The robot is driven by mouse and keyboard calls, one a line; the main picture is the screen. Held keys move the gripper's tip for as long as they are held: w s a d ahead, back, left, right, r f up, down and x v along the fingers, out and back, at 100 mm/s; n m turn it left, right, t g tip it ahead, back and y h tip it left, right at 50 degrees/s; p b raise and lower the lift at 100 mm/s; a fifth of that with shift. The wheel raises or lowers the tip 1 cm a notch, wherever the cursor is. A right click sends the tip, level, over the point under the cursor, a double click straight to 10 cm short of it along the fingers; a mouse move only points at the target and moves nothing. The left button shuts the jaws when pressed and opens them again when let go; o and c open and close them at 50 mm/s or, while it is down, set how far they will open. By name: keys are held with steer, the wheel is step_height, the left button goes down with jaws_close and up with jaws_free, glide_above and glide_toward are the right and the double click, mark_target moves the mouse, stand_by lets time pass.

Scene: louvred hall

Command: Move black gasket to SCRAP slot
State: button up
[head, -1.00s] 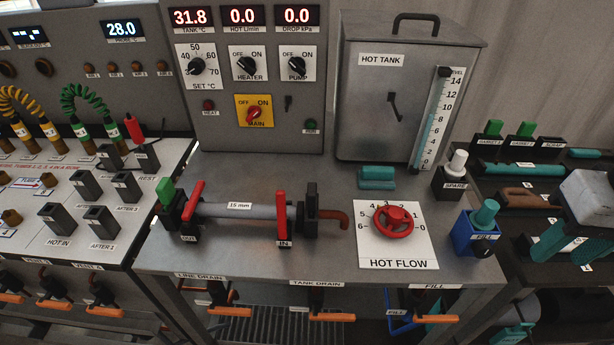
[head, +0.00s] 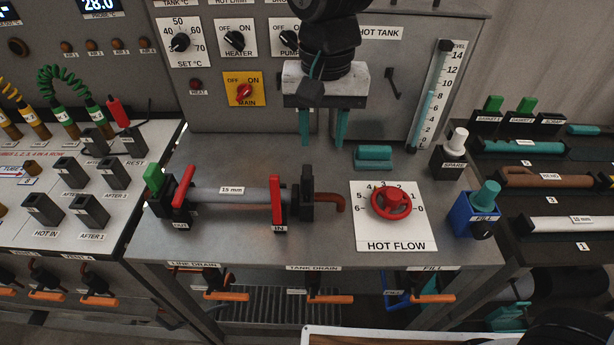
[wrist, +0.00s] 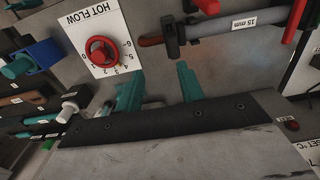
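My gripper (head: 323,143) hangs over the back middle of the steel bench, pointing down. Its two teal fingers are apart with nothing seen between them; the wrist view also shows them apart (wrist: 157,82). I cannot single out a black gasket for certain. A black upright piece (head: 307,192) stands at the right end of the 15 mm pipe (head: 230,193), beside the red IN lever (head: 278,203). The block that seems labelled SCRAP (head: 550,123) is at the right end of the rack's back row, with no green piece seen in it.
Two blocks with green tops (head: 492,104) stand left of the scrap block. A teal block (head: 374,158), the red HOT FLOW wheel (head: 390,202), a blue FILL holder (head: 476,214) and the SPARE block (head: 449,164) occupy the bench's right half. The control panel stands close behind my gripper.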

mark_target(307, 172)
steer(key=shift+s+a+f, duration=0.1)
steer(key=shift+a+f, duration=0.15)
steer(key=shift+a, duration=0.35)
steer(key=shift+a+f, duration=0.2)
steer(key=shift+a, duration=0.4)
steer(key=shift+f, duration=4.95)
jaws_close()
